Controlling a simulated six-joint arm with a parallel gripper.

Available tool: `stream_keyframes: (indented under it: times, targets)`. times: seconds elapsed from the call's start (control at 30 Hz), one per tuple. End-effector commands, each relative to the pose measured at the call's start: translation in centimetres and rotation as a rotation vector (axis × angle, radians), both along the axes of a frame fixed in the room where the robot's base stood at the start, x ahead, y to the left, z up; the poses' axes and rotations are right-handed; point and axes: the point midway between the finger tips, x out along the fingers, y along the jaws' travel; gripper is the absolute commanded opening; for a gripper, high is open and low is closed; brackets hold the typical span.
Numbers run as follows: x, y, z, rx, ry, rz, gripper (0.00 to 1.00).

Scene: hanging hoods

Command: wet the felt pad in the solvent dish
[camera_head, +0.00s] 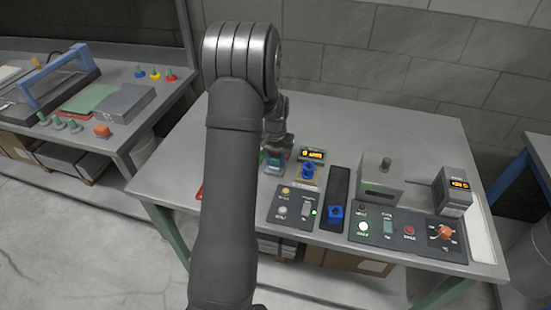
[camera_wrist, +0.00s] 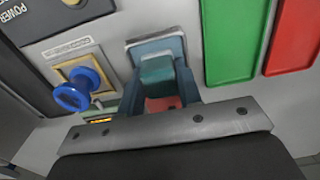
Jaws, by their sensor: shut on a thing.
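My gripper (camera_wrist: 161,76) is shut on a teal block (camera_wrist: 158,70) in the wrist view, with a dark teal finger on each side. A reddish patch (camera_wrist: 163,103) shows between the fingers, nearer the palm. The block is in front of a grey-rimmed square fitting (camera_wrist: 140,45); I cannot tell whether they touch. Which of these is the felt pad or the solvent dish is not clear. In the head view my gripper (camera_head: 275,157) is low over the bench's left part, beside the yellow-framed blue knob, and my arm hides much around it.
A blue knob on a yellow plate (camera_wrist: 72,91) is close left of my gripper. Green (camera_wrist: 230,45) and red (camera_wrist: 296,35) panels lie to the right in the wrist view. The bench (camera_head: 420,130) also carries button panels (camera_head: 380,233), a grey box (camera_head: 381,180) and a display unit (camera_head: 453,191). The bench's back is clear.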

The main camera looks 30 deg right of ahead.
Motion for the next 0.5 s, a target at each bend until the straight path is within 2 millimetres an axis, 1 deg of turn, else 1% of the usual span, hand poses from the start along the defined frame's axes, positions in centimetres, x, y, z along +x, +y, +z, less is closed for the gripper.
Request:
stream_keyframes:
  times: [0.27,0.37,0.5]
  targets:
    - [-0.1,0.1,-0.2,0.002,0.002,0.0,0.14]
    - [-0.1,0.0,0.3,0.002,0.002,0.0,0.14]
    - [0.0,0.0,1.5,0.0,0.0,0.0,0.14]
